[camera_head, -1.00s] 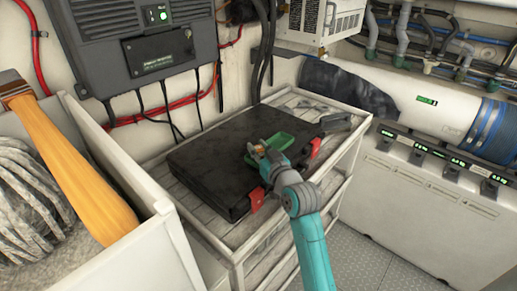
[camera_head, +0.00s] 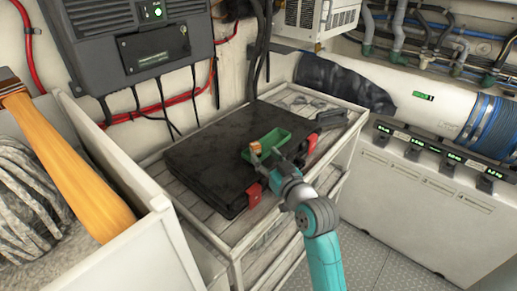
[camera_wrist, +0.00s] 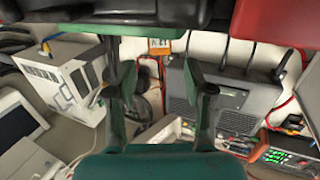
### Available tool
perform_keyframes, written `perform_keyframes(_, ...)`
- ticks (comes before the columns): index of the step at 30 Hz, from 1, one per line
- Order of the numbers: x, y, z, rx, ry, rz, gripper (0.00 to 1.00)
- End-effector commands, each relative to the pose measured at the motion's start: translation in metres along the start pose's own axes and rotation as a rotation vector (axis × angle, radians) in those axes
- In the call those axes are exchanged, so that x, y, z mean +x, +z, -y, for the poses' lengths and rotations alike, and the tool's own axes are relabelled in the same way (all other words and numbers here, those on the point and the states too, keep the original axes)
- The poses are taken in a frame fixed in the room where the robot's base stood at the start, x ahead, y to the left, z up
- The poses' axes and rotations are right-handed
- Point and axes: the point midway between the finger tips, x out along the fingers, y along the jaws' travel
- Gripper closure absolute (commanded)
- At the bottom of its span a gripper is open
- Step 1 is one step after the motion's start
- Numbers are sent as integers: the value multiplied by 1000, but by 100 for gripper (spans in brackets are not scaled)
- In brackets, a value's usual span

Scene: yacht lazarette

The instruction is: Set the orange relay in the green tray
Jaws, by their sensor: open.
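The orange relay (camera_head: 256,147) is a small orange block at the near left part of the green tray (camera_head: 283,134). It appears to stand in the tray and rise above its rim, though its base is hidden. The tray rests on the black case. My gripper (camera_head: 270,154) is open at the tray's near side, close to the relay. In the wrist view, the relay (camera_wrist: 159,46) shows beyond and between my spread fingers (camera_wrist: 165,80), with a gap on each side. The tray's green rim (camera_wrist: 150,30) runs along the top there.
The black case (camera_head: 205,160) with red latches (camera_head: 254,194) lies on a slatted white shelf unit (camera_head: 215,228). A white bin (camera_head: 165,238) with a wooden-handled brush (camera_head: 62,165) stands left. A grey inverter (camera_head: 130,40) hangs behind. Grey floor (camera_head: 385,265) is free at right.

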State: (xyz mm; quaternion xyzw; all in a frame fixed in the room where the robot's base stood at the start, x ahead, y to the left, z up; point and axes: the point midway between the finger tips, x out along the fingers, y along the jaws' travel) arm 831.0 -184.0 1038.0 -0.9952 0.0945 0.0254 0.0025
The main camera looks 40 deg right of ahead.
Motion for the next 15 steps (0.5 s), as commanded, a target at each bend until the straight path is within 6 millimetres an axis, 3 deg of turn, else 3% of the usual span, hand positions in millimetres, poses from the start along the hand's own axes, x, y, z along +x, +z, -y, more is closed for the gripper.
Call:
perform_keyframes(6, -36, 0, 0, 0, 1, 0, 48)
perform_keyframes(15, -52, 0, 0, 0, 1, -1, 48)
